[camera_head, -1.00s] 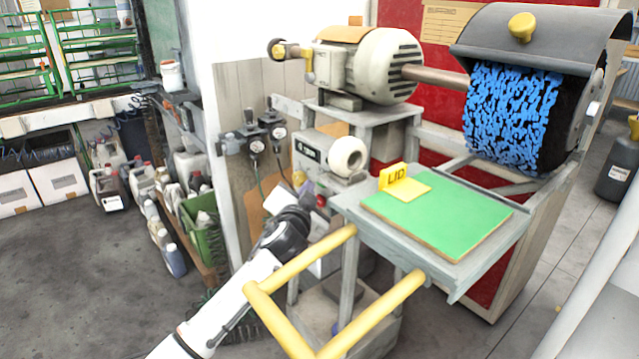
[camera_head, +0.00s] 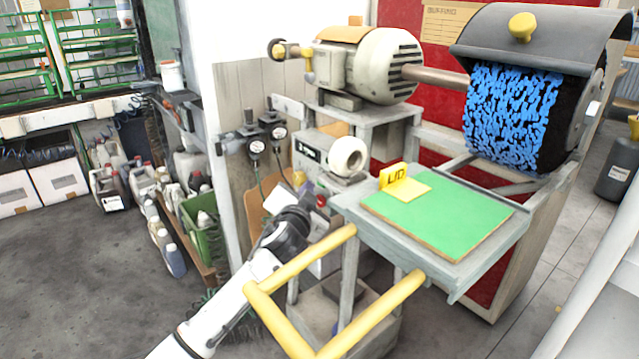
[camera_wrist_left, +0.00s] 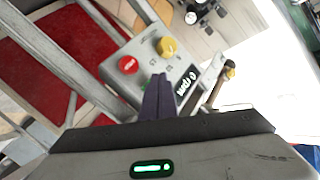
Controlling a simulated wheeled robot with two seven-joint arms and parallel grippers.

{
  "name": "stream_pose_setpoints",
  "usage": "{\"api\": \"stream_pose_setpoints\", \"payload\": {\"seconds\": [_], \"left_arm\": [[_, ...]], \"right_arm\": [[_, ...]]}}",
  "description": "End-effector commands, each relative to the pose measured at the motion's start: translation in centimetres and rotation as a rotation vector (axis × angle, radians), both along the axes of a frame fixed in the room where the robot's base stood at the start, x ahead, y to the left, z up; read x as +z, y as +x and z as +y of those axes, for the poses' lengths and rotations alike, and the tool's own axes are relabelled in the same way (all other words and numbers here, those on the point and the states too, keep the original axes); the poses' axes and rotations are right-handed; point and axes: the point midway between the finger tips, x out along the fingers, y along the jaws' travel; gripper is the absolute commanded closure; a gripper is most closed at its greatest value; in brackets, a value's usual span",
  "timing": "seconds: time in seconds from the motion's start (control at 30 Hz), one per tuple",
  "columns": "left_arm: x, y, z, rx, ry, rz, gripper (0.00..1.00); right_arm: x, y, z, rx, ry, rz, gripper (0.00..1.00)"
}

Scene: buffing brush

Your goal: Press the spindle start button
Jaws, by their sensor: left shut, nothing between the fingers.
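The grey control box (camera_head: 318,140) has a black rpm display (camera_head: 307,152) and stands below the motor. In the left wrist view its panel (camera_wrist_left: 140,47) shows a red button (camera_wrist_left: 128,64), a yellow knob (camera_wrist_left: 167,46) and the display (camera_wrist_left: 186,88) reading 0 rpm. My left gripper (camera_wrist_left: 160,78) is shut and empty, its dark fingertips over the panel between red button and display. A sliver of green shows beside the fingers; I cannot tell whether it is a button or whether they touch it. In the head view the left gripper (camera_head: 306,190) is partly hidden. My right gripper is out of view.
The blue brush (camera_head: 512,115) is at the right under a hood. Gauges (camera_head: 264,138) are on the wall panel left of the box.

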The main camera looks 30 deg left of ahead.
Motion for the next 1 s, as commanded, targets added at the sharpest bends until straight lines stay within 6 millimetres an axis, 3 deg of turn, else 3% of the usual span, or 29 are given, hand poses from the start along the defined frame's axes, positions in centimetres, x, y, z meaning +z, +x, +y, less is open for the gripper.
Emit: {"api": "stream_pose_setpoints", "payload": {"seconds": [1.0], "left_arm": [[0.0,1.2,-0.5,0.0,-0.001,-0.001,1.0]], "right_arm": [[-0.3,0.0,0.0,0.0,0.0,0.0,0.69]]}}
